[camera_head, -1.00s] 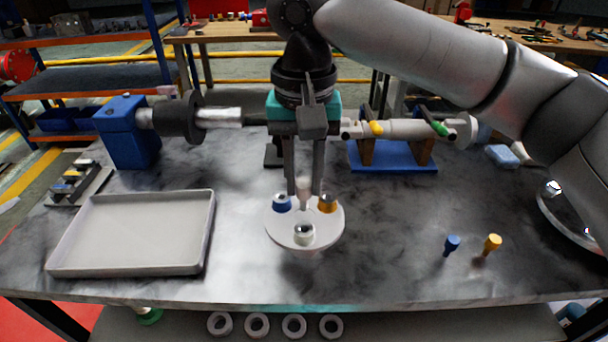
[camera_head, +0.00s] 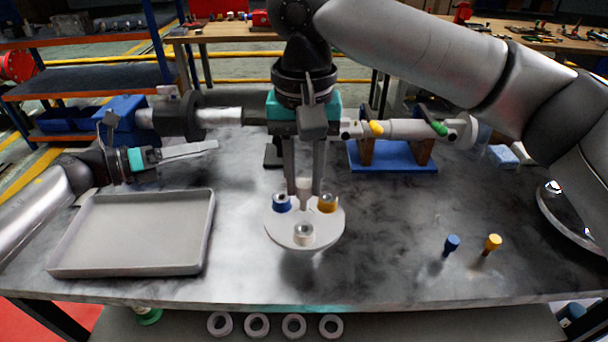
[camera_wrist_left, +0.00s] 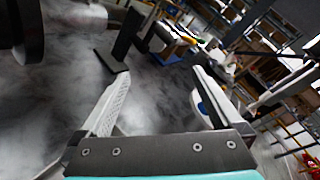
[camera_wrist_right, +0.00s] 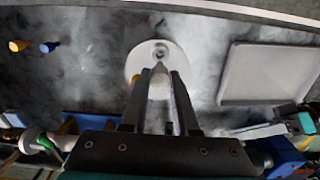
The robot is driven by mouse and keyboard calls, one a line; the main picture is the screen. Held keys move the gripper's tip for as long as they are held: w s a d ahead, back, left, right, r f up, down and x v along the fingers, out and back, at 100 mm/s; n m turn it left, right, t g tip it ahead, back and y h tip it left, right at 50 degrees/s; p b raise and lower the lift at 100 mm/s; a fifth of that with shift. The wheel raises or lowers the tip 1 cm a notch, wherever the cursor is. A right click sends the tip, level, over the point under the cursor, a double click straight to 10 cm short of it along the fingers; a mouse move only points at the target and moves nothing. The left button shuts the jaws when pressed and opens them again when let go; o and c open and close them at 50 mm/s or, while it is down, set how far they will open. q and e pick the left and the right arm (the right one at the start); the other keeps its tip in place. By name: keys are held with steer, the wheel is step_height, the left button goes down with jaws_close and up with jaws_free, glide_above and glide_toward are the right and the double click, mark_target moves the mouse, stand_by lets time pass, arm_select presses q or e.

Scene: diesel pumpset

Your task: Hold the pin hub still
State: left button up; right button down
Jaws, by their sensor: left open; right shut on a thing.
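The pin hub (camera_head: 278,229) is a white round disc with a centre post and blue, yellow and white pins around it. It sits mid-table with a dark shadow below it; I cannot tell whether it touches the table. My right gripper (camera_head: 304,188) points down from above and is shut on the centre post. The hub also shows in the right wrist view (camera_wrist_right: 143,62), partly hidden by the fingers. My left gripper (camera_head: 214,147) is open and empty, left of the hub and behind the tray. Its spread fingers fill the left wrist view (camera_wrist_left: 150,95).
A grey tray (camera_head: 130,268) lies at the table's left. A blue pin (camera_head: 452,243) and a yellow pin (camera_head: 493,242) stand loose at the right. Behind are a blue block with a shaft (camera_head: 220,116) and a blue stand (camera_head: 393,160) carrying a grey cylinder.

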mark_target(304, 228)
arm_select(q)
steer(key=s+d+f+m+g, duration=0.2)
steer(key=s+d+m+g, duration=0.1)
steer(key=m, duration=0.1)
steer(key=s+d+f+m+g+y, duration=0.1)
steer(key=s+d+f+m+g, duration=0.1)
steer(key=s+d+m, duration=0.1)
steer(key=s+d+f+m+g, duration=0.3)
steer(key=s+d+m, duration=0.1)
steer(key=m, duration=0.3)
steer(key=shift+d+g, duration=0.3)
steer(key=shift+s+d+f, duration=0.15)
steer(key=shift+d, duration=0.1)
steer(key=shift+x, duration=4.9)
steer(key=shift+f, duration=0.2)
steer(key=shift+c, duration=0.4)
jaws_close()
steer(key=shift+r, duration=0.1)
